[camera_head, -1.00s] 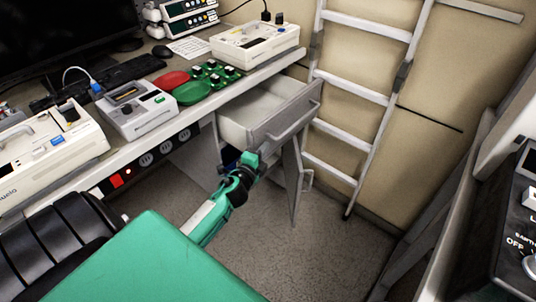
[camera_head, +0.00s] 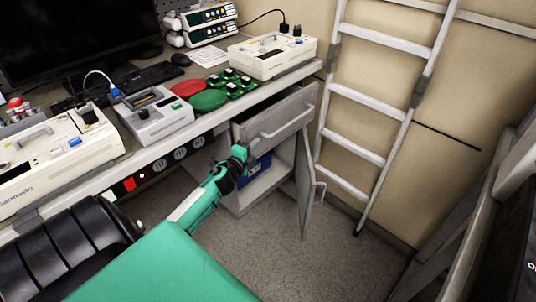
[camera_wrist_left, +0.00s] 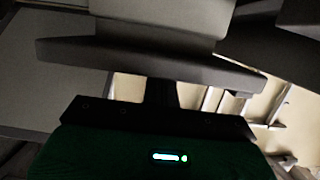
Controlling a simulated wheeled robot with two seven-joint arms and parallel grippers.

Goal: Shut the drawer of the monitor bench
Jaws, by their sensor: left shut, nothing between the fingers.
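The grey drawer (camera_head: 276,120) of the monitor bench (camera_head: 205,122) is partly open under the right end of the worktop. A strip of its inside shows behind the front, and its bar handle (camera_head: 288,122) faces out. My left gripper (camera_head: 248,150) is shut and empty, at the lower left edge of the drawer front. I cannot tell whether it touches the front. In the left wrist view a dark horizontal panel (camera_wrist_left: 150,62), probably the drawer front, lies just ahead of the gripper. My right gripper is not in view.
Below the drawer an open cupboard holds a blue thing (camera_head: 262,164); its door (camera_head: 307,185) stands swung out on the right. A ladder (camera_head: 372,100) leans at the wall. The floor ahead is clear.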

